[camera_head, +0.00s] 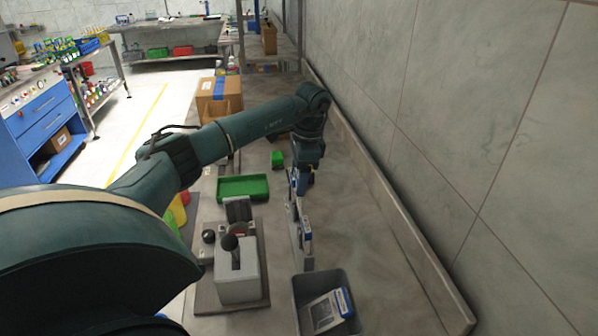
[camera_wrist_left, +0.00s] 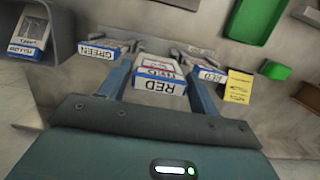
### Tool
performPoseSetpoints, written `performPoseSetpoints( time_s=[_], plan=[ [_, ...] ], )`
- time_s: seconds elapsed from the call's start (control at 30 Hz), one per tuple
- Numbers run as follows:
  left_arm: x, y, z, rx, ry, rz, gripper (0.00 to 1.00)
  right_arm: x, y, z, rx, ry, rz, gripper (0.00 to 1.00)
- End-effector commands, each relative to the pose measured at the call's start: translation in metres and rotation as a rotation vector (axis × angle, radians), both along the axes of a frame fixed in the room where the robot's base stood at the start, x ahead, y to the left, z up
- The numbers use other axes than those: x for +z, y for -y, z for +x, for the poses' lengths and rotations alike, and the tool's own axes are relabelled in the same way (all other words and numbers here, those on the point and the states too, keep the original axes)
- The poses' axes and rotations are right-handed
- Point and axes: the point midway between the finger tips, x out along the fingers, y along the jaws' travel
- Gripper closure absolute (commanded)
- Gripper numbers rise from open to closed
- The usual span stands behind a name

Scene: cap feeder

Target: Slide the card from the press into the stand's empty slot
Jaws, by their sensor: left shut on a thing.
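My left gripper (camera_head: 299,182) reaches down over the stand (camera_head: 306,238) on the bench. In the left wrist view, my left gripper (camera_wrist_left: 160,76) is shut on a white card with a blue-edged RED label (camera_wrist_left: 166,78). The held card is in line with the stand's row; whether its lower edge is inside a slot is hidden. A GREEN-labelled card (camera_wrist_left: 98,50) stands on one side and another RED-labelled card (camera_wrist_left: 208,73) on the other. The press (camera_head: 237,275), a pale block with a black-knobbed lever, stands left of the stand. My right gripper is out of view.
A grey bin (camera_head: 301,298) holding a blue-edged card (camera_head: 327,309) stands at the near end. A green tray (camera_head: 243,188) and small green box (camera_head: 277,159) lie beyond the press. A yellow label (camera_wrist_left: 238,86) lies beside the stand. The wall bounds the bench on the right.

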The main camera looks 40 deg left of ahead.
Motion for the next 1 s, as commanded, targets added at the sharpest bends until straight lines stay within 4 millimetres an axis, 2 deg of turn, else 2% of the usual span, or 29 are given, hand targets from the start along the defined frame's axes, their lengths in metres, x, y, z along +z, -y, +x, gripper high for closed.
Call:
performPoseSetpoints(
  time_s=[0.6, 1.0],
  plan=[
    [0.0, 0.0, 0.0, 0.0, 0.0, 0.0, 0.59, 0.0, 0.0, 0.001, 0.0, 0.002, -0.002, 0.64],
    [-0.016, 0.0, -0.001, 0.0, -0.001, 0.001, 0.59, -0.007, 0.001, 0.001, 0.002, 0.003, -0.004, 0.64]
  ],
)
